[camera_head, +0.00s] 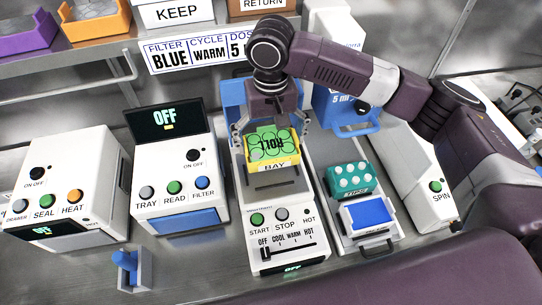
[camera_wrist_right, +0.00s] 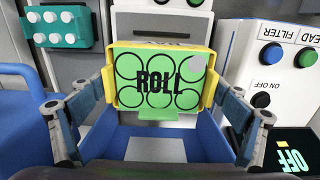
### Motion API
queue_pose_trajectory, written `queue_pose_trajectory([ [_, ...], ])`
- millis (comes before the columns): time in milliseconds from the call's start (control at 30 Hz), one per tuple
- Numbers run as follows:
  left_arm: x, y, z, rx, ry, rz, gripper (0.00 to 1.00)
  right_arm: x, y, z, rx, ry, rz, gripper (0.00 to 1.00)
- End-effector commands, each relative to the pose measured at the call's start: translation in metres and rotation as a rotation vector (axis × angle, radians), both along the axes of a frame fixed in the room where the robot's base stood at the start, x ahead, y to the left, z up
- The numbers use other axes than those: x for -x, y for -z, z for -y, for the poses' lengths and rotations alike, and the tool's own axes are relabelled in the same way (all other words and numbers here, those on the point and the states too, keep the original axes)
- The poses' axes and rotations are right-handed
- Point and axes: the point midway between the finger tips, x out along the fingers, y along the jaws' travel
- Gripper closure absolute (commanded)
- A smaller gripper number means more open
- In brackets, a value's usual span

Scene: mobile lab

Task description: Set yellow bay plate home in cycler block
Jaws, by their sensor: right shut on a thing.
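The yellow bay plate (camera_head: 290,161) has a green top with round wells and the word ROLL. It also shows in the wrist view (camera_wrist_right: 109,91). My right gripper (camera_head: 271,133) is shut on its two sides, with fingers at left and right in the wrist view (camera_wrist_right: 157,88). The plate is over the white cycler block (camera_head: 262,227), which has START and STOP buttons and a heat slider. The block's blue raised part (camera_head: 233,98) stands behind the plate. The seat under the plate is hidden, so I cannot tell whether the plate touches it. My left gripper is not in view.
A white reader (camera_head: 175,180) and a sealer (camera_head: 60,190) stand to the left. A teal tube rack (camera_head: 348,181) and a blue-topped tray (camera_head: 368,213) lie close on the right. A SPIN machine (camera_head: 410,165) is farther right. A shelf with bins (camera_head: 97,18) runs behind.

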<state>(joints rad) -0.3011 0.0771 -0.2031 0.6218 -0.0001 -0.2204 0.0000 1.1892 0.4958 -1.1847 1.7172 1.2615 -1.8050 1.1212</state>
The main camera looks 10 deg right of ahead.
Motion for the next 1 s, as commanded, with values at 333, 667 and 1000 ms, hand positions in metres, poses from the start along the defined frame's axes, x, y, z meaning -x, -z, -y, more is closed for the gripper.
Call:
queue_pose_trajectory([
  [333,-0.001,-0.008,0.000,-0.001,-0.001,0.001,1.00,0.000,0.041,0.000,0.001,0.002,-0.001,0.34],
  [667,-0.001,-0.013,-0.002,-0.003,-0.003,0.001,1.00,0.000,0.074,0.000,0.000,0.000,0.002,0.34],
  [1000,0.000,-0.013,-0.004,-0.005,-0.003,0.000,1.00,0.000,0.076,0.000,0.000,0.001,0.001,0.02],
])
